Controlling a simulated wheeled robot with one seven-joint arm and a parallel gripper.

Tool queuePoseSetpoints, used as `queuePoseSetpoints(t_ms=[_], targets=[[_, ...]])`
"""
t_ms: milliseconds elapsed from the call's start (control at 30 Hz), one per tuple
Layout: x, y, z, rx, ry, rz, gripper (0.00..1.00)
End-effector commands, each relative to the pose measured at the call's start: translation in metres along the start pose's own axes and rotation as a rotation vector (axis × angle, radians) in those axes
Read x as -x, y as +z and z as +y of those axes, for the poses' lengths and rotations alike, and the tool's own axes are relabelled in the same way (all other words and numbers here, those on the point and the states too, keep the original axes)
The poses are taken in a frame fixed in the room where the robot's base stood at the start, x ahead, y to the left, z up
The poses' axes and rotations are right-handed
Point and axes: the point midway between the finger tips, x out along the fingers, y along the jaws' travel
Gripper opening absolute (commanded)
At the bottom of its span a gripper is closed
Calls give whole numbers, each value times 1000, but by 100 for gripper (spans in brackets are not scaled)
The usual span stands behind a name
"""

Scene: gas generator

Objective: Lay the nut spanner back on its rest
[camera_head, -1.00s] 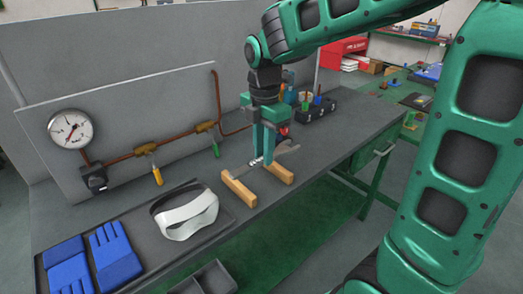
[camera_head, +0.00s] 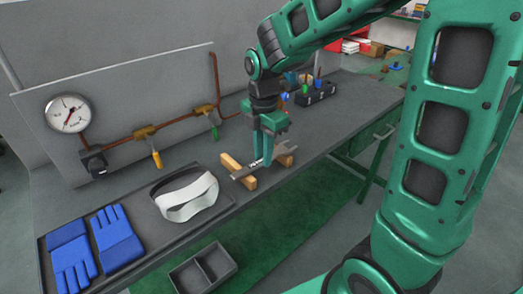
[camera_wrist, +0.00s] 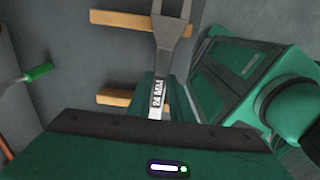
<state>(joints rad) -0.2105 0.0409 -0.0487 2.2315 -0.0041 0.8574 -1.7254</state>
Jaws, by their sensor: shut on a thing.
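The nut spanner (camera_head: 247,172) is grey with a pale label on its handle. In the wrist view its open jaw (camera_wrist: 172,32) points away from my gripper, and the label reads 24 MM. My gripper (camera_head: 266,162) points down and is shut on the spanner's handle. The rest is a pair of wooden blocks, a left one (camera_head: 232,163) and a right one (camera_head: 285,158); they also show in the wrist view as an upper block (camera_wrist: 120,19) and a lower block (camera_wrist: 110,97). The spanner lies across both, low over them; whether it touches them I cannot tell.
A copper pipe with valves and a gauge (camera_head: 69,113) runs behind. A black box (camera_head: 318,93) stands at the back right. The bench front edge is close.

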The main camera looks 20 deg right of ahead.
Motion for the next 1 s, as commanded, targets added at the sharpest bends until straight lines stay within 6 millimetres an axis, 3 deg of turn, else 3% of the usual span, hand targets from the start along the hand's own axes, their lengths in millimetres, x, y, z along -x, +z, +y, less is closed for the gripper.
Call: queuePoseSetpoints(t_ms=[167,200,267,667,1000], targets=[[0,0,0,0,0,0,0],[0,0,0,0,0,0,26],[0,0,0,0,0,0,41],[6,0,0,0,2,0,41],[63,0,2,0,4,0,41]])
